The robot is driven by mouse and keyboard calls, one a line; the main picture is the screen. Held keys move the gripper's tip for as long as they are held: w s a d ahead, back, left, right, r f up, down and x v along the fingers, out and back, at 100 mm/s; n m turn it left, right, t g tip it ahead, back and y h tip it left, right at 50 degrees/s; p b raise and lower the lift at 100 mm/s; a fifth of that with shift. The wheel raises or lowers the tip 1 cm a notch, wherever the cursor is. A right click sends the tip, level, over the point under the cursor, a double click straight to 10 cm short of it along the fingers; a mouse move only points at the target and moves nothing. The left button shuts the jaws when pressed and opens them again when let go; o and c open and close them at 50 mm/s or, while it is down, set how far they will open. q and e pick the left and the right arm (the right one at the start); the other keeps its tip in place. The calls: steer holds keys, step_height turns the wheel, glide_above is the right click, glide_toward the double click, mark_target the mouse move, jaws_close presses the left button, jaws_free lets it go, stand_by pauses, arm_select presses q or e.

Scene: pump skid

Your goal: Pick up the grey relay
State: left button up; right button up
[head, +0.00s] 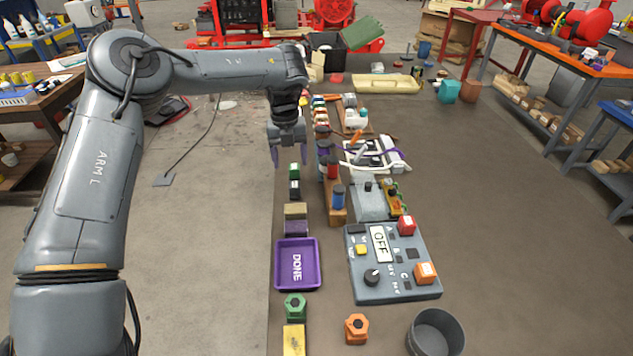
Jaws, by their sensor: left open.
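My left gripper (288,153) hangs fingers down over the left edge of the workbench, open, with nothing visible between its fingers. I cannot tell for certain which piece is the grey relay. A light grey box-shaped piece (370,203) sits at mid-bench, to the right of and nearer than the gripper. Small white and grey parts (354,118) sit on a wooden board farther back, right of the gripper. A small green and black block (294,181) stands just in front of the gripper. My right gripper is not in view.
A purple DONE tray (280,266) lies empty at the bench's left edge. A grey control box (398,283) with an OFF display is right of it. Nearer are a green hex part (294,307), an orange one (357,328) and a grey cup (436,335).

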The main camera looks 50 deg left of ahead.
mark_target(294, 184)
arm_select(q)
steer(key=shift+s+d+r+m+y, duration=0.25)
steer(key=shift+s+d+m+y, duration=0.05)
steer(key=shift+d, duration=0.2)
steer(key=shift+w+d+f+b, duration=0.1)
steer(key=shift+w+f+b, duration=0.05)
steer(key=shift+f+b, duration=0.15)
steer(key=f, duration=0.1)
steer(key=f+b, duration=0.1)
steer(key=f, duration=0.2)
steer(key=shift+w, duration=0.25)
steer(key=shift+f+b, duration=0.25)
steer(key=shift+b, duration=0.05)
step_height(294, 184, down, 4)
steer(key=shift+f+b, duration=0.1)
steer(key=shift+b, duration=1.05)
steer(key=shift+f, duration=0.5)
steer(key=shift+c, duration=0.6)
steer(key=c, duration=0.9)
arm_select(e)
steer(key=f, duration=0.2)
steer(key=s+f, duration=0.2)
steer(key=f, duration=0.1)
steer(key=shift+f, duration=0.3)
